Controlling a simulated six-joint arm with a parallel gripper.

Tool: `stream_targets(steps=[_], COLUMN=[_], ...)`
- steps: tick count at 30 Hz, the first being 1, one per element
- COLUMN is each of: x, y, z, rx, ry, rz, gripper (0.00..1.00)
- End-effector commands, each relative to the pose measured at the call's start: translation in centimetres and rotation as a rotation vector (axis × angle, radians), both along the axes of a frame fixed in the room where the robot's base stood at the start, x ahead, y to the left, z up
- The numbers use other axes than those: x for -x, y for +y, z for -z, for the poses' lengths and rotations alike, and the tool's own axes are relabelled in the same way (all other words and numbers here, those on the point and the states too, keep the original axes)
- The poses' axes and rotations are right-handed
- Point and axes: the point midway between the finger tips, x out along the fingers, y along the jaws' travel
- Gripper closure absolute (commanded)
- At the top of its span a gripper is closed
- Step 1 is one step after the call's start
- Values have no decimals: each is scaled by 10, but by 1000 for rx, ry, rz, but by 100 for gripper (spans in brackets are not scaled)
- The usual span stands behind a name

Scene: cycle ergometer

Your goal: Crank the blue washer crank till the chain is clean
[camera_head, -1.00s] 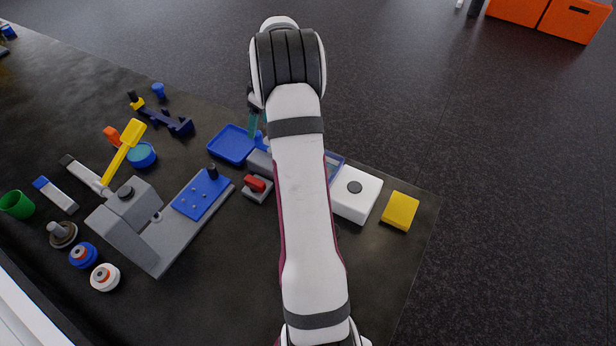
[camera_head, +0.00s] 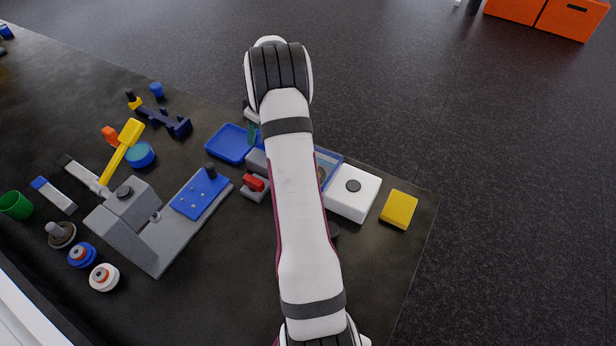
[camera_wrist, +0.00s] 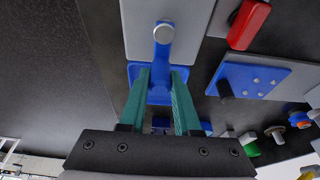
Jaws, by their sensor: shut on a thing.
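The blue washer crank (camera_wrist: 163,52) shows in the wrist view as a blue arm with a round grey cap at its far end. It lies over a grey block (camera_wrist: 195,22). My gripper (camera_wrist: 160,73) has teal fingers on either side of the crank's near end and is shut on it. In the head view only part of a teal finger (camera_head: 252,134) shows beside my arm, which hides most of the crank. A clear blue-edged box (camera_head: 329,161) shows partly behind my arm. I cannot make out the chain or how clean it is.
A blue tray (camera_head: 230,143) lies just left of the gripper. A red-handled switch (camera_head: 253,184) and a grey stand with a blue plate (camera_head: 198,196) are near. A white box (camera_head: 353,192) and yellow sponge (camera_head: 398,209) lie right.

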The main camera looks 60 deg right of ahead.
Motion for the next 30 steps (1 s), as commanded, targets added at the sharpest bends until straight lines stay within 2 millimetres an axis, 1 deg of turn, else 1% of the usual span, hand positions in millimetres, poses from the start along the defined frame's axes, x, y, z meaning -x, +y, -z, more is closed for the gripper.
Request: stream_targets(steps=[11, 16, 23, 28, 30], x=[0, 2, 2, 7, 8], y=[-1, -12, -12, -23, -23], z=[0, 0, 0, 0, 0], rx=[0, 1, 1, 0, 1], ry=[0, 1, 1, 0, 0], rz=[0, 0, -1, 2, 1], gripper=[91, 91, 91, 91, 91])
